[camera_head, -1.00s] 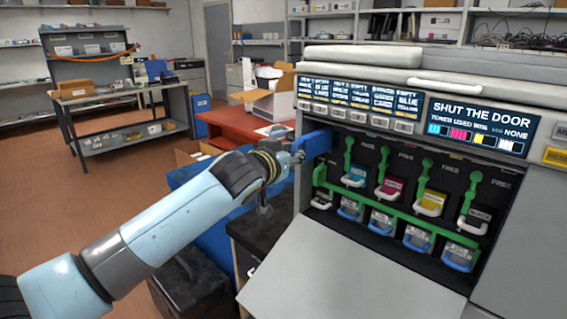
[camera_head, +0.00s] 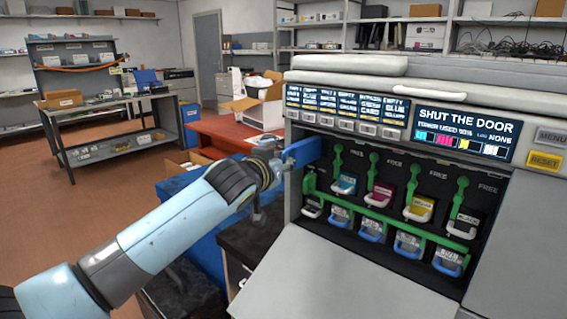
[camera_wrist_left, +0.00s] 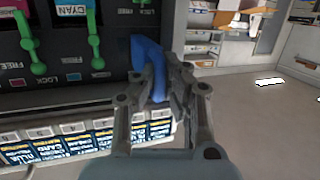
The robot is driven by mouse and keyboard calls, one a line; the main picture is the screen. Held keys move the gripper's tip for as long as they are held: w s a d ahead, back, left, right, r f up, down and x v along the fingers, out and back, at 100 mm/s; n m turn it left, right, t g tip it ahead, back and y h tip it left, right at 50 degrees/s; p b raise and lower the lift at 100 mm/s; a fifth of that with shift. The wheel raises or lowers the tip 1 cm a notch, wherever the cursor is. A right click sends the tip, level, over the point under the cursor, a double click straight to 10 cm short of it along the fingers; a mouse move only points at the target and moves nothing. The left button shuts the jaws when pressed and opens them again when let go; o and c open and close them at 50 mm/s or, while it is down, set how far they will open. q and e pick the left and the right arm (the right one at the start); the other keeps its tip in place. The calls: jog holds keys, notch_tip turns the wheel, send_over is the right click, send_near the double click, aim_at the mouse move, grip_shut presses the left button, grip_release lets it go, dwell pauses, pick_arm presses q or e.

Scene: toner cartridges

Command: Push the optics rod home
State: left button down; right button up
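The optics rod shows as a flat blue bar (camera_head: 306,150) at the upper left of the printer's open bay. In the left wrist view its blue end (camera_wrist_left: 148,58) lies between my fingers. My left gripper (camera_head: 284,161) is at the bar's outer end, beside the bay's left edge. In the left wrist view the fingers (camera_wrist_left: 166,84) look closed around the blue piece. The printer (camera_head: 400,78) hides the rod's inner part, so I cannot tell how deep it sits. My right gripper is not in view.
Green levers (camera_head: 413,180) and toner cartridges (camera_head: 419,207) fill the bay. A pale door panel (camera_head: 335,275) hangs open below it. The printer's display (camera_head: 463,132) reads "SHUT THE DOOR". A red table (camera_head: 220,132) with a cardboard box (camera_head: 250,107) stands behind my left arm.

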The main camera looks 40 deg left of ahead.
aim_at(309, 150)
pick_arm(q)
jog(key=w+b, duration=0.1)
jog(key=w, duration=0.2)
jog(key=w+b, duration=0.1)
jog(key=w, duration=0.2)
jog(key=w+b, duration=0.1)
jog(key=w, duration=0.3)
jog(key=shift+d, duration=0.35)
jog(key=c, duration=1.4)
grip_release()
jog(key=shift+a, duration=0.1)
jog(key=o, duration=0.5)
jog(key=shift+w, duration=0.1)
